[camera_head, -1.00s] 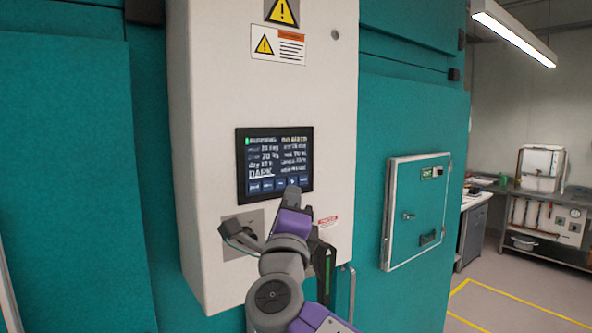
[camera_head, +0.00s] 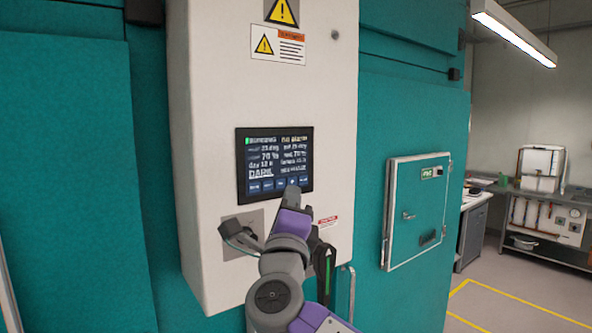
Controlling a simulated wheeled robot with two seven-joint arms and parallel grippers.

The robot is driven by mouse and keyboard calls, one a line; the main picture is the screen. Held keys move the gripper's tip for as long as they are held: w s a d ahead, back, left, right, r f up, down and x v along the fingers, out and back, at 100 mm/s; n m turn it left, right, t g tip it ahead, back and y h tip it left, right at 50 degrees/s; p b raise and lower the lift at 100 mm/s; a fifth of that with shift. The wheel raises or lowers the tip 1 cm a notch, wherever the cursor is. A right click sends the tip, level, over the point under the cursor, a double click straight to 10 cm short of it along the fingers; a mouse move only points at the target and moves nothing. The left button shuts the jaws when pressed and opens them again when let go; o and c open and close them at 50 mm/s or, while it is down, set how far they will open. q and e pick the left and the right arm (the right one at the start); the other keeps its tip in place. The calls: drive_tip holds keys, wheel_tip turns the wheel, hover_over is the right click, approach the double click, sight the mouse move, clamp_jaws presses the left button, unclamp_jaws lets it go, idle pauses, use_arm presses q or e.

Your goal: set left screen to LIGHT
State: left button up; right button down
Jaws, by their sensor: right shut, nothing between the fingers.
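The screen (camera_head: 274,160) is a dark panel set in the white control box (camera_head: 215,75). It shows small text in two columns, with a larger underlined word at the lower left that reads DARK, and a row of small buttons (camera_head: 267,186) along its bottom edge. My right gripper (camera_head: 293,190) is shut and empty, its tip at the lower right of the screen, over or just in front of the button row. Whether the tip touches the screen cannot be told. The gripper hides part of the screen's lower edge. My left gripper is not in view.
A socket or switch with a dark handle (camera_head: 235,236) sits below the screen, close to my right wrist. A teal hatch (camera_head: 415,210) with a handle is on the wall to the right. Open floor and a bench (camera_head: 545,240) lie farther right.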

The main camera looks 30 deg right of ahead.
idle(0.6)
drive_tip(key=s+d+n+p, duration=0.1)
drive_tip(key=d+n, duration=0.2)
drive_tip(key=n, duration=0.6)
drive_tip(key=s+d+n+t, duration=0.1)
drive_tip(key=s+d+n, duration=0.1)
drive_tip(key=n, duration=0.8)
drive_tip(key=shift+s+d+n+p, duration=0.15)
drive_tip(key=shift+d+n+p, duration=0.2)
drive_tip(key=shift+d, duration=0.25)
drive_tip(key=shift+r, duration=0.1)
drive_tip(key=p, duration=0.3)
approach(299, 170)
drive_tip(key=shift+s+d+x, duration=0.1)
drive_tip(key=shift+x, duration=0.8)
drive_tip(key=shift+s+d+x, duration=0.15)
drive_tip(key=shift+x, duration=0.8)
drive_tip(key=shift+r, duration=0.15)
drive_tip(key=shift+w, duration=0.45)
